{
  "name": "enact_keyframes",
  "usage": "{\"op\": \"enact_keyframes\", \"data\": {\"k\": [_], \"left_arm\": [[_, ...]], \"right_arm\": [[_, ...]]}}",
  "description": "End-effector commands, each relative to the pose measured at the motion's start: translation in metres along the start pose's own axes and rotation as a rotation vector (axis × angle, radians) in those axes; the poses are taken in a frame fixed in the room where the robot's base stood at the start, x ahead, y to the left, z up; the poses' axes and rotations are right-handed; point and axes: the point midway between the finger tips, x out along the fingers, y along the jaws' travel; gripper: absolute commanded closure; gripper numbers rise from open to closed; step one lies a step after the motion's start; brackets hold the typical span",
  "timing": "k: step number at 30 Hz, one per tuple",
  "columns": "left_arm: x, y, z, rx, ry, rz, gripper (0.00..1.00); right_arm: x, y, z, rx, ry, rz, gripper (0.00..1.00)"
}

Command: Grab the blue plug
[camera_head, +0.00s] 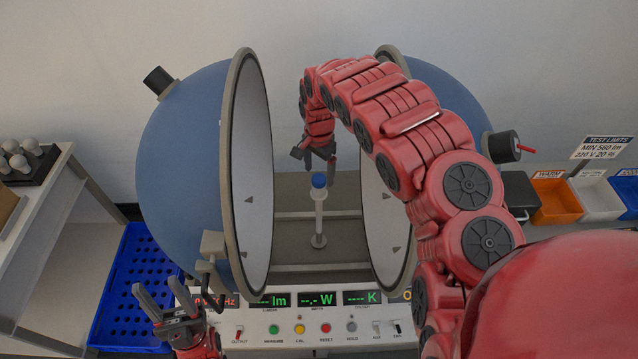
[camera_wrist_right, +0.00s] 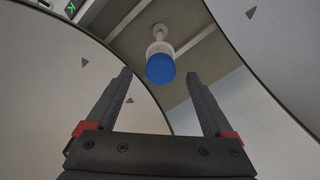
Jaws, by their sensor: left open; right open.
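The blue plug (camera_head: 319,180) sits on top of a white upright post (camera_head: 319,215) between the two open halves of the blue sphere. In the right wrist view the blue plug (camera_wrist_right: 160,68) shows ahead of the fingertips, roughly midway between them. My right gripper (camera_head: 316,160) is open and empty, just above and behind the plug in the head view; it also shows in the right wrist view (camera_wrist_right: 160,85). I see no contact with the plug. My left gripper (camera_head: 153,302) is open and empty at the lower left, in front of the left sphere half.
The left sphere half (camera_head: 185,150) and right half (camera_head: 440,95) flank the post closely. A control panel (camera_head: 310,335) with displays and buttons is in front. A blue crate (camera_head: 135,270) and a table with bulbs (camera_head: 20,155) stand left; coloured bins (camera_head: 556,200) stand right.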

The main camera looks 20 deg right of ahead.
Motion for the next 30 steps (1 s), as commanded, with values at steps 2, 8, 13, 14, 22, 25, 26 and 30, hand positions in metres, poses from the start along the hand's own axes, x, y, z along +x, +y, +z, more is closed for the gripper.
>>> {"op": "enact_keyframes", "data": {"k": [2, 8, 13, 14, 22, 25, 26, 30], "left_arm": [[0.003, 0.0, 0.0, 0.0, 0.0, 0.0, 0.5], [0.003, 0.0, -0.001, 0.0, 0.0, 0.0, 0.5], [0.003, 0.0, -0.001, 0.0, 0.0, 0.0, 0.5], [0.003, 0.0, -0.001, 0.0, 0.0, 0.0, 0.5], [0.003, 0.0, -0.001, 0.0, 0.0, 0.0, 0.5], [0.003, 0.0, -0.001, 0.0, 0.0, 0.0, 0.5], [0.003, 0.0, -0.001, 0.0, 0.0, 0.0, 0.5], [0.003, 0.0, -0.001, 0.0, 0.0, 0.0, 0.5]], "right_arm": [[0.012, 0.001, 0.001, 0.0, -0.005, 0.002, 0.14], [0.022, -0.001, 0.0, 0.001, 0.0, -0.003, 0.14], [0.021, -0.001, 0.0, 0.001, 0.001, -0.002, 0.22], [0.021, -0.001, 0.0, 0.001, 0.001, -0.002, 0.28], [0.022, -0.001, 0.0, 0.001, 0.0, -0.002, 0.77], [0.022, -0.001, 0.0, 0.001, 0.0, -0.002, 0.94], [0.022, -0.001, 0.0, 0.001, 0.0, -0.002, 1.0], [0.022, -0.001, 0.0, 0.001, 0.0, -0.001, 1.0]]}}
